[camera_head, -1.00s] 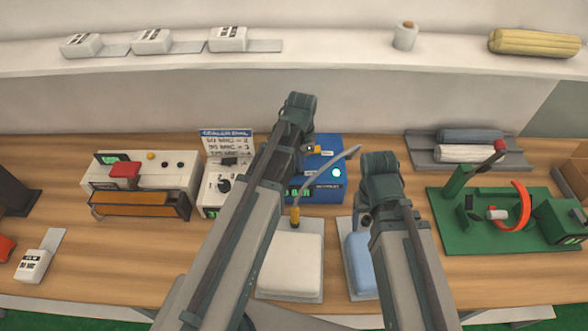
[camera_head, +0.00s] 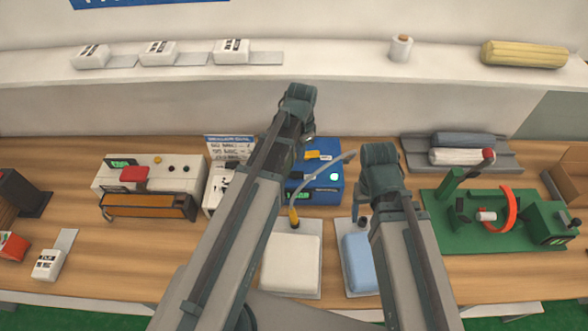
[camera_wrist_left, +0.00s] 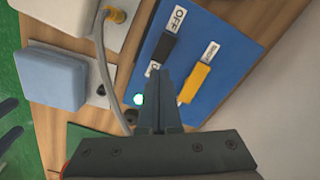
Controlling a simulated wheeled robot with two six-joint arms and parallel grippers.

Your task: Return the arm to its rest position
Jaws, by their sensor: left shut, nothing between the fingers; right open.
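My left gripper (camera_head: 307,137) hangs over the blue pump box (camera_head: 322,183). In the left wrist view its fingers (camera_wrist_left: 168,92) are shut with nothing between them. Beyond them on the blue box are a black lever (camera_wrist_left: 166,48) by an OFF label and a yellow lever (camera_wrist_left: 197,81). A green light (camera_wrist_left: 138,99) glows beside the fingers. My right gripper (camera_head: 364,210) is open and empty, above the blue mattress (camera_head: 357,264); its fingertips are partly hidden by its own wrist. Whether either gripper touches anything cannot be told.
A white mattress (camera_head: 291,262) lies left of the blue one. A grey hose (camera_head: 325,169) with a yellow tip runs from the blue box. A white sealer (camera_head: 150,183) stands left, a green fixture with a red ring (camera_head: 511,208) right. A shelf (camera_head: 340,72) runs behind.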

